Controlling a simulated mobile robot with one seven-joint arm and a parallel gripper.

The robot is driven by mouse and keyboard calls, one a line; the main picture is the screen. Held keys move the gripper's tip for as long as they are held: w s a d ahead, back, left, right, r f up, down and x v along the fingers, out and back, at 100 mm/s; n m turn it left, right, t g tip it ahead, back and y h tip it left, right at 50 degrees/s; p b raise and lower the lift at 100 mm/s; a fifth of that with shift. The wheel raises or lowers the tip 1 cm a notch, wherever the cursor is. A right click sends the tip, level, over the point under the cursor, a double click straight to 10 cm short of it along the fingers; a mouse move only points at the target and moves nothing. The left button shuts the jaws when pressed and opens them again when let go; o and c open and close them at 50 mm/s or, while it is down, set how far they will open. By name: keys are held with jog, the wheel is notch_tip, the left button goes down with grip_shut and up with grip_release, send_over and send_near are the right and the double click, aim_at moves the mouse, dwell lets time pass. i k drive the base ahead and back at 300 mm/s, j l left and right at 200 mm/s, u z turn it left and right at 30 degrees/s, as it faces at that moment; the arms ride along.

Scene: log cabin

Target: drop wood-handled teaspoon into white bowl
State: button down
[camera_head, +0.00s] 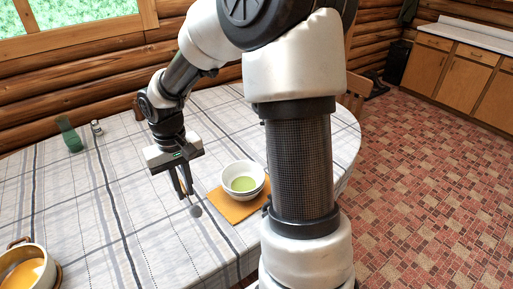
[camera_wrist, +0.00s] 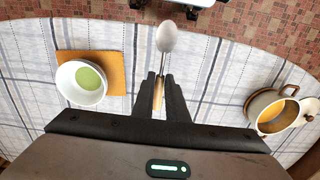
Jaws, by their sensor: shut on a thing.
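My gripper (camera_head: 184,186) is shut on the wood-handled teaspoon (camera_head: 195,211), which hangs bowl-down above the table. In the wrist view the gripper (camera_wrist: 159,84) holds the teaspoon's wooden handle (camera_wrist: 158,96), and the metal bowl of the teaspoon (camera_wrist: 166,37) points away. The white bowl (camera_head: 243,176) stands on an orange mat (camera_head: 236,207) to the right of my gripper in the head view. The white bowl also shows at the left of the wrist view (camera_wrist: 68,92), with green contents. The teaspoon is apart from the bowl.
A pot (camera_head: 22,250) with orange contents stands at the table's near left; it also shows in the wrist view (camera_wrist: 261,101). A green glass (camera_head: 70,136) and a small shaker (camera_head: 96,127) stand at the far left. The checked tablecloth (camera_head: 125,210) is clear between.

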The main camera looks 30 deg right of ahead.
aim_at(246, 182)
jog(key=l, duration=0.5)
jog(key=i+l, duration=0.15)
jog(key=l, duration=0.8)
jog(key=i, duration=0.05)
